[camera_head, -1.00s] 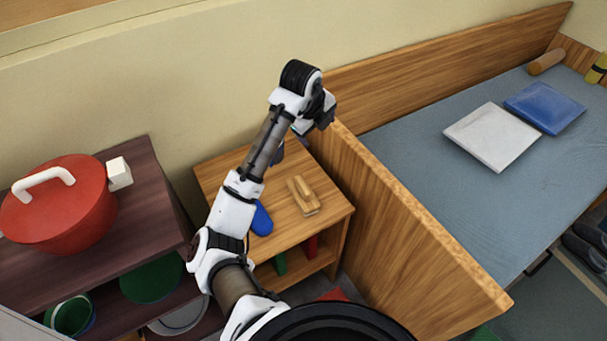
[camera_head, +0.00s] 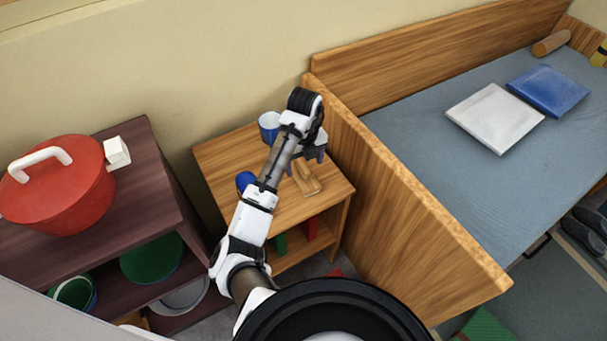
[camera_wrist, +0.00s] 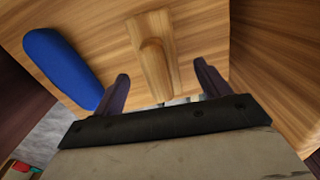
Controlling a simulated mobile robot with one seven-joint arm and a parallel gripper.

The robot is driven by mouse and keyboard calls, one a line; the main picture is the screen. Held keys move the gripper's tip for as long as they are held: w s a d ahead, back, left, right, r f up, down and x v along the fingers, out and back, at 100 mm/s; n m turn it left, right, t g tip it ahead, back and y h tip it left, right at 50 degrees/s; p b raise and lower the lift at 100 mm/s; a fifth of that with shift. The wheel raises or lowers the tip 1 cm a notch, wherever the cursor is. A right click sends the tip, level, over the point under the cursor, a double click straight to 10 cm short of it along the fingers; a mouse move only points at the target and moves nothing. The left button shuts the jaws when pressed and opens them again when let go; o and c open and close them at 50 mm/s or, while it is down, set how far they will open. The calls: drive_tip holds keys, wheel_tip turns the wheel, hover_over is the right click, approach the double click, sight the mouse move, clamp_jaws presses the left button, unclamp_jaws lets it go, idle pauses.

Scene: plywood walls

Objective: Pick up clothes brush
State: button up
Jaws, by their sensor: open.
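The clothes brush (camera_head: 307,181) is a light wooden piece with a raised handle. It lies on the small wooden nightstand (camera_head: 219,155) between the dark shelf and the bed. In the wrist view the brush (camera_wrist: 152,60) lies ahead of my gripper, in line with the gap between the fingers. My gripper (camera_wrist: 160,88) is open and empty, its two dark fingers apart. In the head view my gripper (camera_head: 306,158) is over the nightstand, just above the brush and partly covering its far end.
A blue object (camera_head: 245,181) lies left of the brush; it also shows in the wrist view (camera_wrist: 62,68). A blue-and-white cup (camera_head: 268,127) stands at the nightstand's back. The bed's wooden end board (camera_head: 400,205) rises close on the right. A red pot (camera_head: 62,185) stands on the shelf.

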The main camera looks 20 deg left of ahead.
sight(304, 164)
wheel_tip(304, 164, down, 4)
drive_tip(key=shift+s+f+p, duration=0.1)
drive_tip(key=shift+f+p, duration=0.15)
drive_tip(key=shift+p, duration=0.25)
drive_tip(key=shift+c, duration=0.2)
drive_tip(key=c, duration=1)
drive_tip(key=shift+c, duration=0.2)
drive_tip(key=shift+r, duration=0.15)
wheel_tip(304, 164, up, 20)
drive_tip(key=p, duration=0.1)
drive_tip(key=shift+p, duration=0.4)
